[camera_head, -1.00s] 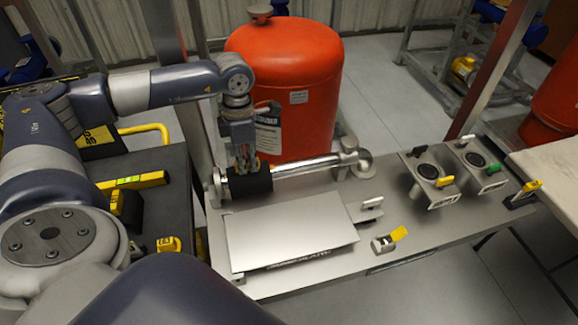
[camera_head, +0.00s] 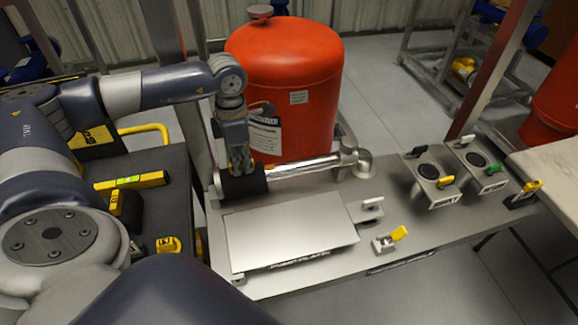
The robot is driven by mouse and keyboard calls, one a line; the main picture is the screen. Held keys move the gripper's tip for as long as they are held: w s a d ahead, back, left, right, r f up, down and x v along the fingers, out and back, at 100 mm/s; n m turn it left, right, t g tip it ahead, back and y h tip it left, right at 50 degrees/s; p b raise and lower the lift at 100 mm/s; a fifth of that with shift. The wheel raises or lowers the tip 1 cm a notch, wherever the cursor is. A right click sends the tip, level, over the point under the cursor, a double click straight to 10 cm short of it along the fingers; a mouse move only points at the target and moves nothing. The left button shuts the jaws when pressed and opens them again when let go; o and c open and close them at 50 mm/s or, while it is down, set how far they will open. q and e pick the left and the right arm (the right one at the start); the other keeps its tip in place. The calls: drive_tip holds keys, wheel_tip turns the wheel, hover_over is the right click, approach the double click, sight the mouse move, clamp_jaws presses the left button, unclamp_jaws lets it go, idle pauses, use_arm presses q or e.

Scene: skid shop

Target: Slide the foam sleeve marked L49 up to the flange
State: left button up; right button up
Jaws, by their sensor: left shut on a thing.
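The black foam sleeve (camera_head: 243,184) is around the left end of a shiny metal pipe (camera_head: 300,168) on the grey bench. No L49 mark is readable on it. My left gripper (camera_head: 241,168) comes down from above and is shut on the sleeve. The sleeve's left end is close to the upright fitting (camera_head: 215,184) at the pipe's left end; I cannot tell whether they touch or whether this is the flange. My right gripper is not in view.
A red tank (camera_head: 285,80) stands right behind the pipe. A pale plate (camera_head: 290,232) lies in front of it. Two grey fixtures (camera_head: 428,180) with coloured handles stand to the right. A yellow level (camera_head: 135,181) lies on the dark surface at left.

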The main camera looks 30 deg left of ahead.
use_arm(q)
drive_tip(key=o, duration=0.7)
drive_tip(key=shift+o, duration=0.2)
drive_tip(key=shift+r+p, duration=2.3)
drive_tip(key=shift+r, duration=1.2)
